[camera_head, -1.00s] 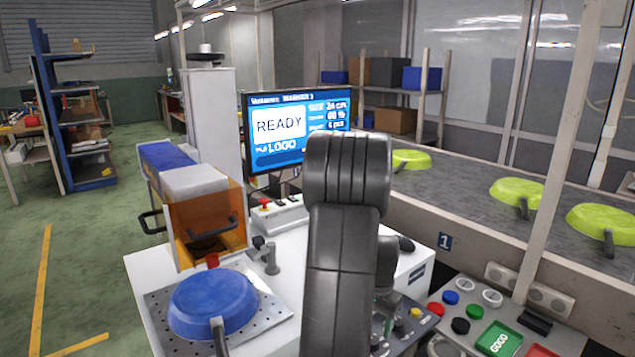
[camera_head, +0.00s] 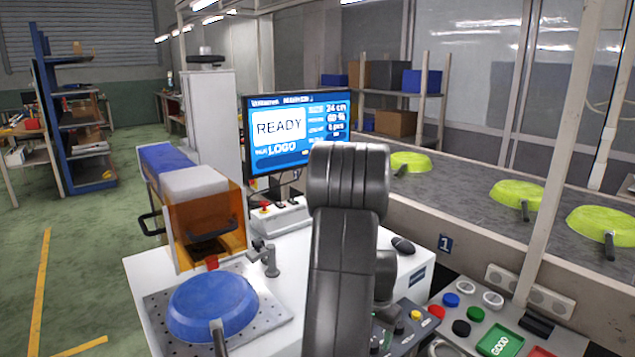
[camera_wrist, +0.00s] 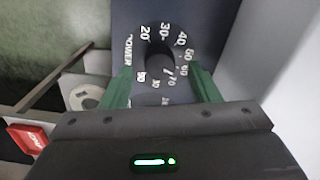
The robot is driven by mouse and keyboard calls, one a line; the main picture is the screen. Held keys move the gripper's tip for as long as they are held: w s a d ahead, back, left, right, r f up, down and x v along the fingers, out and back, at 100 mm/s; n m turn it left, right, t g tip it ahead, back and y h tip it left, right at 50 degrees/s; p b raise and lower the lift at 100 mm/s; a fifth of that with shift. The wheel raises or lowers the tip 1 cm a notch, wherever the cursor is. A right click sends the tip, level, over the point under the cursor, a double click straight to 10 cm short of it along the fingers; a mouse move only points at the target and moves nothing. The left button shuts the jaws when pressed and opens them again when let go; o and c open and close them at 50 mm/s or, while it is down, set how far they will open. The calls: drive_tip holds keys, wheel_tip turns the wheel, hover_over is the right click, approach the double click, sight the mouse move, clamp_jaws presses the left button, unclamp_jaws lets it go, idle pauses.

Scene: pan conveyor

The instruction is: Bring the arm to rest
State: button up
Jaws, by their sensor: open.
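My arm (camera_head: 342,260) stands in the middle of the head view, bent, its upper link rising in front of the white workstation (camera_head: 135,265). My gripper (camera_wrist: 161,88) shows in the wrist view with two green fingers apart and nothing between them but the panel behind. In that view it faces a dark dial (camera_wrist: 158,60) marked POWER with numbers around it. The fingers lie on either side of the dial's lower part; I cannot tell whether they touch it. In the head view my gripper is mostly hidden behind the arm.
A blue pan (camera_head: 212,305) sits on the perforated plate at the left. An orange-fronted machine (camera_head: 205,225) stands behind it. A screen (camera_head: 295,130) reads READY. A conveyor (camera_head: 455,200) with lime pans runs along the right, and buttons (camera_head: 437,311) and a green GOOD tray (camera_head: 497,340) lie lower right.

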wheel_tip(320, 180, down, 2)
drive_tip(key=shift+f, duration=0.2)
drive_tip(key=n, duration=0.4)
drive_tip(key=shift+r, duration=0.1)
drive_tip(key=n, duration=1.6)
drive_tip(key=shift+n, duration=0.4)
drive_tip(key=shift+r, duration=0.1)
